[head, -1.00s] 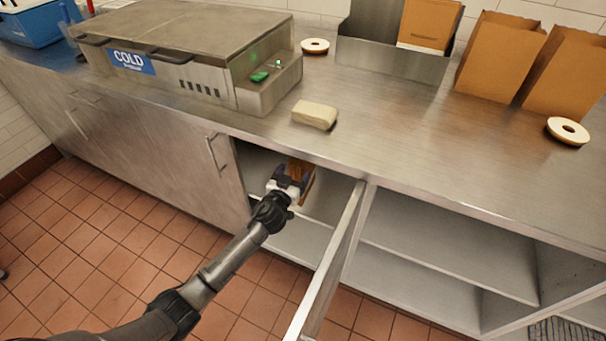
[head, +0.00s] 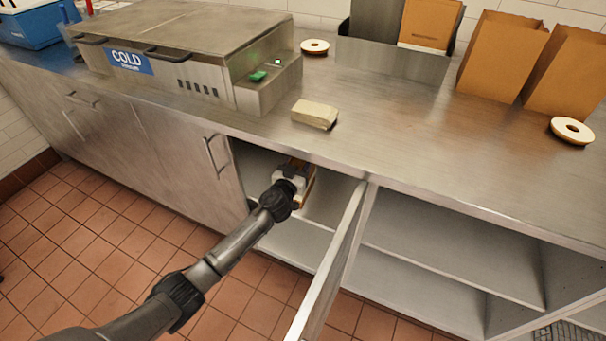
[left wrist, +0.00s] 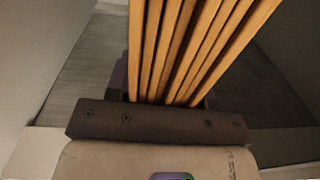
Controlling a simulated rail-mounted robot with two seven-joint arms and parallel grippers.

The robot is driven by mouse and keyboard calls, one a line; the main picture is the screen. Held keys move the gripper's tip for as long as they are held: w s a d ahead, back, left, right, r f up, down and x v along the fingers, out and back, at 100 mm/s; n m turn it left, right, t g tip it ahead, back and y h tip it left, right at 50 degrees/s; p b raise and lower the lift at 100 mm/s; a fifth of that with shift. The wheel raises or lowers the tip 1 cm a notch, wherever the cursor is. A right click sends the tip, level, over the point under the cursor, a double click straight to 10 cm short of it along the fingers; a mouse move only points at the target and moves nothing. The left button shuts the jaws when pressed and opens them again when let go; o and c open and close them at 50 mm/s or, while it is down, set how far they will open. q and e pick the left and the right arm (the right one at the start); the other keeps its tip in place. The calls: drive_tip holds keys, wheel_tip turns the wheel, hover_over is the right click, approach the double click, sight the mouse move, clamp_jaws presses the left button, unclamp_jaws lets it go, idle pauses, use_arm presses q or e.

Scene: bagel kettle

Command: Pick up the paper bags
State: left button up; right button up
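A stack of flat brown paper bags (left wrist: 195,45) fills the upper middle of the left wrist view, with several edges side by side. In the head view only a narrow brown part of the stack (head: 310,184) shows inside the open cabinet, beside my gripper. My left gripper (head: 296,172) is inside the cabinet, right at the stack. In the left wrist view the dark gripper body lies against the near end of the bags, with a bit of purple finger at their left side. The fingertips are mostly hidden, so their grip is unclear. My right gripper is not in view.
The open cabinet door (head: 330,262) stands out just right of my left arm. The counter edge (head: 335,168) runs above the gripper. Open brown bags (head: 503,57), a wrapped pale block (head: 314,114) and white rings (head: 571,131) are on the counter. Empty shelves (head: 445,245) lie right of the door.

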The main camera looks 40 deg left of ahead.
use_arm(q)
clamp_jaws()
drive_tip(key=shift+r, duration=0.15)
